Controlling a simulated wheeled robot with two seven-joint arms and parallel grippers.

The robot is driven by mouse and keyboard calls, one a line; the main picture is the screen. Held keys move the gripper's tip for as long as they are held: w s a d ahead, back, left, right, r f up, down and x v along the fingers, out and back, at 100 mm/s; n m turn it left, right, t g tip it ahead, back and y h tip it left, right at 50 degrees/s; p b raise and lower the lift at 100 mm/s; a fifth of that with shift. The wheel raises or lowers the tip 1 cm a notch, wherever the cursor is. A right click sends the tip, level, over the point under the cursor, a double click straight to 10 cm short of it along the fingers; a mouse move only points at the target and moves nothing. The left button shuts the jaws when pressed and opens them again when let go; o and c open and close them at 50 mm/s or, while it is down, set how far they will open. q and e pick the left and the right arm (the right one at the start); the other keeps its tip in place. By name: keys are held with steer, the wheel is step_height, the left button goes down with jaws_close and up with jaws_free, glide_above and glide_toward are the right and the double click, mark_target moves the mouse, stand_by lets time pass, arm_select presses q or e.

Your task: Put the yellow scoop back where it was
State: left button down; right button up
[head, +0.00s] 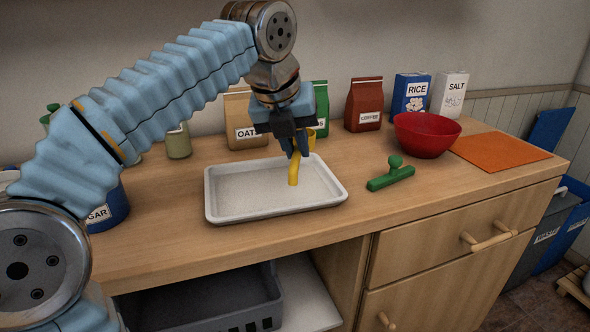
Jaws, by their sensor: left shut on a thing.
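The yellow scoop (294,172) hangs from my left gripper (297,150), its handle pointing down and its yellow head partly hidden behind the fingers. The gripper is shut on it. The scoop's lower end is over the right part of the white tray (212,196); I cannot tell whether it touches the tray floor. My right gripper is not in view.
A green object with a knob (390,177) lies right of the tray. Behind stand the oats bag (240,118), coffee bag (365,104), rice box (408,92) and salt box (450,95). A red bowl (426,138) and orange mat (500,151) are at right. The sugar container (110,212) is at left.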

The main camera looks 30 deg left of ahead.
mark_target(295, 152)
arm_select(q)
steer(key=shift+w+a+f, duration=0.25)
steer(key=shift+w+f, duration=0.2)
steer(key=shift+f, duration=0.2)
steer(key=shift+w+a+f, duration=0.25)
steer(key=shift+w+f, duration=0.15)
steer(key=shift+f, duration=0.2)
steer(key=x, duration=0.3)
steer(key=shift+a+f, duration=0.4)
steer(key=shift+f, duration=0.05)
steer(key=shift+s+f, duration=0.1)
steer(key=shift+f, duration=0.15)
steer(key=shift+b, duration=0.3)
steer(key=shift+f, duration=0.15)
steer(key=c, duration=1.1)
jaws_free()
